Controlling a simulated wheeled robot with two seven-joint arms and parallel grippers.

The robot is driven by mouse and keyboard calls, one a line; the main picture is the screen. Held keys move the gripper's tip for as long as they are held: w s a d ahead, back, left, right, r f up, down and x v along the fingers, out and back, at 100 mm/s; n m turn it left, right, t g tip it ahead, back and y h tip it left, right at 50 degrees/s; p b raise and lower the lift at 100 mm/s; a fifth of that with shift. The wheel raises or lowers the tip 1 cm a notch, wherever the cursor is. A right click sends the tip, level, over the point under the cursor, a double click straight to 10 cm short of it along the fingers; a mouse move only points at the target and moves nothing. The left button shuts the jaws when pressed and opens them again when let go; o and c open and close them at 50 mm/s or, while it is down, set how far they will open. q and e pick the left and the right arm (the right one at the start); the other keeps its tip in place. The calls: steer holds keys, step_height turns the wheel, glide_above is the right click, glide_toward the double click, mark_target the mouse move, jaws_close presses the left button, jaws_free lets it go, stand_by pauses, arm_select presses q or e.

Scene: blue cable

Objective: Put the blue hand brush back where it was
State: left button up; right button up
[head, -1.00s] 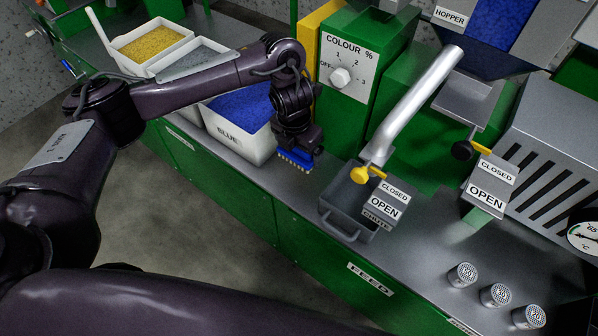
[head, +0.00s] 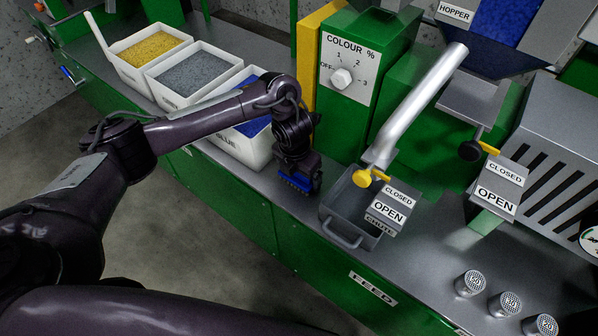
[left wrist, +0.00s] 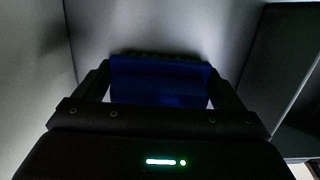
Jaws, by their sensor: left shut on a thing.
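My left gripper (head: 299,172) is shut on the blue hand brush (head: 293,184). The brush is low over or on the grey bench top, between the white bin of blue granules and the grey chute tray; I cannot tell whether it touches the bench. Its bristles face down. In the left wrist view the blue brush (left wrist: 160,82) lies between the two fingers, dark and poorly lit, with a pale grey surface behind it. My right gripper is not in view.
The grey chute tray (head: 343,232) stands just right of the brush. Bins of yellow (head: 150,45), grey (head: 195,75) and blue granules (head: 255,125) stand to the left. A green dial box (head: 348,70) rises behind. Several small metal-topped pots (head: 505,303) stand at the lower right.

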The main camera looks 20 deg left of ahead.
arm_select(q)
steer(key=o, duration=0.7)
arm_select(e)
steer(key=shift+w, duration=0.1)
arm_select(q)
steer(key=shift+r, duration=0.1)
step_height(320, 180, up, 5)
steer(key=shift+s+a+f+p, duration=0.1)
steer(key=shift+s+a+p, duration=0.05)
steer(key=shift+p, duration=0.75)
steer(key=r, duration=0.2)
steer(key=r+p, duration=0.1)
steer(key=r, duration=0.1)
steer(key=r+p, duration=0.1)
steer(key=r, duration=0.1)
steer(key=shift+s+a, duration=0.1)
steer(key=shift+s, duration=0.3)
steer(key=shift+s+r+p, duration=0.15)
steer(key=shift+r+p, duration=0.2)
steer(key=shift+r, duration=0.2)
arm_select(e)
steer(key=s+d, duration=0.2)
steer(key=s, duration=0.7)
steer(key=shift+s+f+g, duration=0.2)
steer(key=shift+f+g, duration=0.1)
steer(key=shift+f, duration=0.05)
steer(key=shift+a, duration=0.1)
